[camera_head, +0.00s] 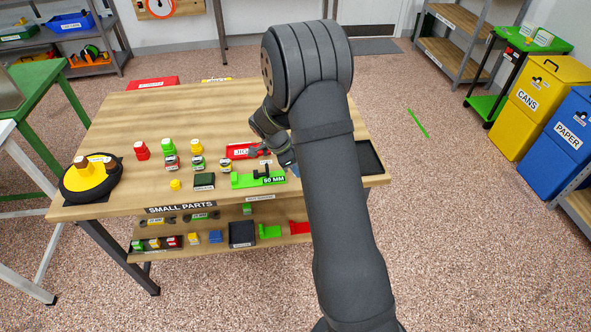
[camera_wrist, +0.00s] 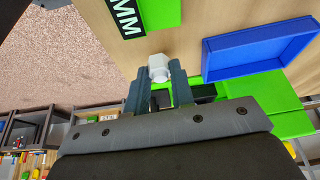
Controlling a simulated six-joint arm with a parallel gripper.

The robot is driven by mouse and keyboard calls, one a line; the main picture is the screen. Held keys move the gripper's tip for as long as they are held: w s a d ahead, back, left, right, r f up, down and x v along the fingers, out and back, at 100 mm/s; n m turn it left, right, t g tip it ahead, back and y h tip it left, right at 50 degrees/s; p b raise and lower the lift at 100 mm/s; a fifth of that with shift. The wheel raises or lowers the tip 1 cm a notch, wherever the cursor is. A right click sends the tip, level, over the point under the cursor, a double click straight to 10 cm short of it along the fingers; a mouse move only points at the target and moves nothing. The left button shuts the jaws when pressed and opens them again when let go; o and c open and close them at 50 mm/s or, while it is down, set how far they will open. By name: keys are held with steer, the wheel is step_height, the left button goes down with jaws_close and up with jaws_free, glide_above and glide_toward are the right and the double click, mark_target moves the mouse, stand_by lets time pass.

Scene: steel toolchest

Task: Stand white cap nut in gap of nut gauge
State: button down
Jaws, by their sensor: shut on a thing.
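My gripper (camera_wrist: 156,82) is shut on the white cap nut (camera_wrist: 159,66), which shows between and just beyond the fingertips in the wrist view. A green piece with a "50 MM" label, which looks like the nut gauge (camera_head: 243,181), lies on the bench in the head view, with a black part on it. Its green surface and label also show in the wrist view (camera_wrist: 160,13), beyond the nut. The nut appears apart from it. In the head view, my arm hides the fingertips and the nut.
A blue tray (camera_wrist: 256,70) lies right of the nut in the wrist view. In the head view, a red labelled piece (camera_head: 238,151) is behind the gauge. Several coloured pieces stand left of it, and a round black-and-yellow object (camera_head: 92,178) sits at the bench's left end.

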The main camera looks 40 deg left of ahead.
step_height(320, 180, up, 3)
steer(key=shift+r, duration=0.1)
steer(key=w+d+r, duration=0.3)
steer(key=d+r, duration=0.3)
steer(key=d, duration=0.5)
steer(key=m, duration=0.1)
glide_above(246, 179)
steer(key=f, duration=0.4)
steer(key=shift+s+a+f, duration=0.2)
steer(key=shift+s+f, duration=0.05)
steer(key=shift+f, duration=0.15)
steer(key=shift+s+a+f, duration=0.25)
steer(key=shift+a+f, duration=0.1)
steer(key=shift+f, duration=1.9)
steer(key=shift+f, duration=0.15)
steer(key=c, duration=1.2)
jaws_free()
steer(key=shift+c, duration=0.2)
